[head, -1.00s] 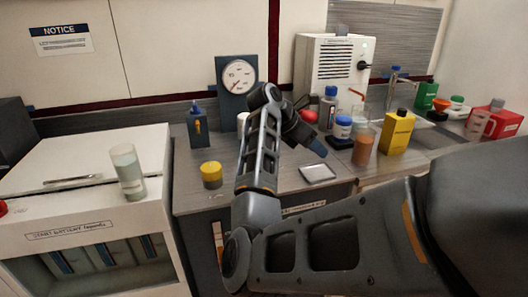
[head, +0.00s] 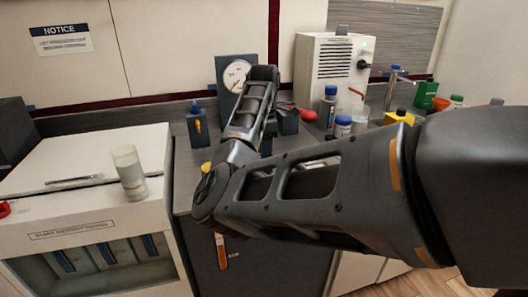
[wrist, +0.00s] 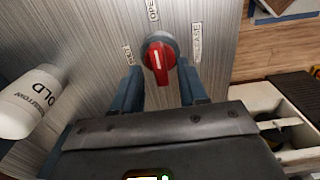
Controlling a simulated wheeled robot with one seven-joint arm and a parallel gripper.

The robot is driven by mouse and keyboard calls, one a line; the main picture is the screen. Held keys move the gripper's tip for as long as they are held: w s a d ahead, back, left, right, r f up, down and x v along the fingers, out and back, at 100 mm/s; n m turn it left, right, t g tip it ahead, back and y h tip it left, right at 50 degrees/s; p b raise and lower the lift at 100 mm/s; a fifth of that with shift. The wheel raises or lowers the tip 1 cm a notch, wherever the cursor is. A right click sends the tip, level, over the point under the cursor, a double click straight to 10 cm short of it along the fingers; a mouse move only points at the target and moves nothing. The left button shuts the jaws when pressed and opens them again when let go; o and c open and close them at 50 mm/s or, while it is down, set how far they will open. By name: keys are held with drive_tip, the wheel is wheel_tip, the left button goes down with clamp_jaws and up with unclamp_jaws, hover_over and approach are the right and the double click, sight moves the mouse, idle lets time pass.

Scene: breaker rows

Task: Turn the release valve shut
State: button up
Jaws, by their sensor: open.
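The release valve is a round red knob (wrist: 159,60) with a white stripe, on a brushed grey surface in the wrist view. Its stripe runs nearly up and down in the picture, roughly toward a label that seems to read OPEN (wrist: 153,10). A RELEASE label (wrist: 197,42) is right of the knob, and a small label I cannot read (wrist: 128,56) is left of it. My gripper (wrist: 160,72) is open, with one blue-grey finger on each side of the knob. I cannot tell whether either finger touches it. In the head view my arm hides the knob.
A white bottle (wrist: 28,103) stands left of my gripper in the wrist view. A glass (head: 129,172) stands on the white cabinet at left.

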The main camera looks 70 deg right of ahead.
drive_tip(key=shift+f, duration=0.8)
drive_tip(key=shift+c, duration=0.4)
clamp_jaws()
